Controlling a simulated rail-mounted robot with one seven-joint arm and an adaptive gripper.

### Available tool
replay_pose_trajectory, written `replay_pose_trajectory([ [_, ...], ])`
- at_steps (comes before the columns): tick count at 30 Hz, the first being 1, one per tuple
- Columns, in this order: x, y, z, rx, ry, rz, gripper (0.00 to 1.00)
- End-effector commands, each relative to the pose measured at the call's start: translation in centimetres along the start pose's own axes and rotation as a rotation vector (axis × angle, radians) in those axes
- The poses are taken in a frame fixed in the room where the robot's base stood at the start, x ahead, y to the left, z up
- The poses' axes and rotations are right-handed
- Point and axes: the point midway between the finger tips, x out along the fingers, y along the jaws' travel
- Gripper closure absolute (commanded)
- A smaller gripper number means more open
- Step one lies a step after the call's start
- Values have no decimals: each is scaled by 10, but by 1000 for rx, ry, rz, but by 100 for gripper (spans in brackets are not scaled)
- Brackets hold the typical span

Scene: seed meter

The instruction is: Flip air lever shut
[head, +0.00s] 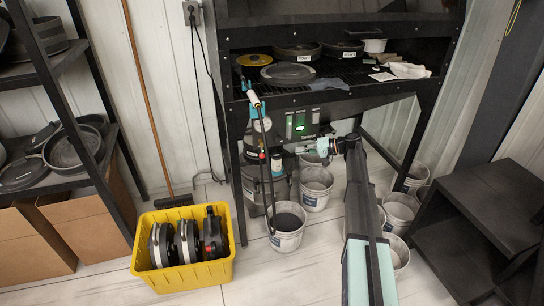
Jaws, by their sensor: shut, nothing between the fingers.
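The seed meter unit (264,140) stands under the front left of the black bench, with a gauge and a black hose on it. A small red part (262,155) shows on its front, and a teal fitting with an orange-and-white tip (254,98) sits at its top. I cannot tell for sure which part is the air lever or how it is set. My gripper (308,148) is at the end of my arm, to the right of the unit and below a control box with a green display (299,125). It is shut and empty; its fingertips are small and hard to make out.
A bucket of dark grains (287,243) stands below the unit. A yellow crate (183,279) holding discs is at the left. Other buckets (316,190) stand under the bench. Discs lie on the bench top (340,70). Black steps (490,215) are at the right.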

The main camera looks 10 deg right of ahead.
Motion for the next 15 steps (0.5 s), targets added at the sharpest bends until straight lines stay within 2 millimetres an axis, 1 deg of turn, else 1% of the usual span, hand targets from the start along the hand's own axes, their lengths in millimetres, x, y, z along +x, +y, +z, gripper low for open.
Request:
replay_pose_trajectory([
  [1,0,-2,2,-8,-4,-10,100],
  [11,0,-1,3,-19,-6,-7,100],
  [15,4,-2,3,-19,-7,-7,100],
])
